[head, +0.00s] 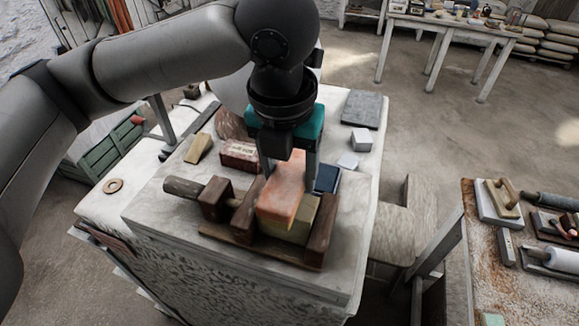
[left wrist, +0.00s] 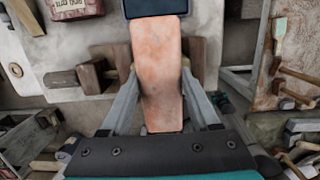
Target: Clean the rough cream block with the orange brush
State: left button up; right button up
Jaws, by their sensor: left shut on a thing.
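The orange brush (head: 284,190) is a blocky, mottled orange piece. My left gripper (head: 288,170) is shut on it, with a finger on each side. In the left wrist view the brush (left wrist: 158,70) lies lengthwise between the fingers (left wrist: 160,108). The rough cream block (head: 297,230) sits in a dark wooden vise (head: 322,238) on the work table. The brush is over the block and covers much of its top; I cannot tell whether they touch. My right gripper is not in view.
Around the vise on the table (head: 160,225) are a red box (head: 238,155), a dark blue block (head: 327,179), an ochre wedge (head: 198,148), white cubes (head: 362,139) and a grey slab (head: 361,109). A second table with tools (head: 498,200) stands at right.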

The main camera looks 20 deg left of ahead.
pick_arm(q)
jog(key=shift+f, duration=0.5)
jog(key=shift+s+r, duration=0.1)
jog(key=shift+s, duration=0.05)
jog(key=shift+s+r, duration=0.1)
jog(key=shift+s, duration=0.9)
jog(key=shift+w, duration=0.15)
jog(key=shift+w, duration=2.15)
jog(key=shift+s, duration=0.15)
